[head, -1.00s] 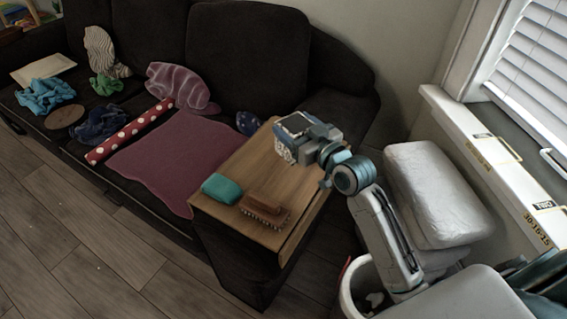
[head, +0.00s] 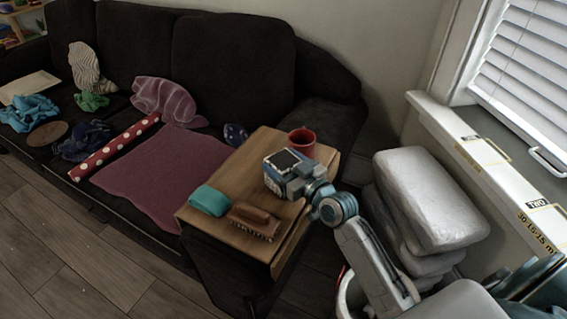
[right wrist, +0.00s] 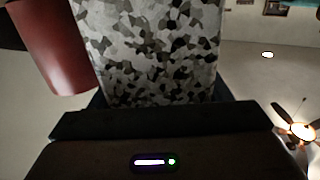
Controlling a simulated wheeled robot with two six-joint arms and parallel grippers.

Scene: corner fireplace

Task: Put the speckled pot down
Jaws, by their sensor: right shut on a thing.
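The speckled pot, patterned in grey, black and white, fills the upper middle of the right wrist view (right wrist: 150,45). My right gripper (head: 280,176) is shut on it, over the wooden top (head: 240,170) on the sofa's arm. In the head view the gripper hides most of the pot. I cannot tell whether the pot's base touches the wood. My left gripper is out of view.
A red cup (head: 302,143) stands just behind my right gripper, and shows close beside the pot in the right wrist view (right wrist: 62,45). A teal case (head: 209,200) and a brown brush (head: 254,222) lie at the near end of the wooden top.

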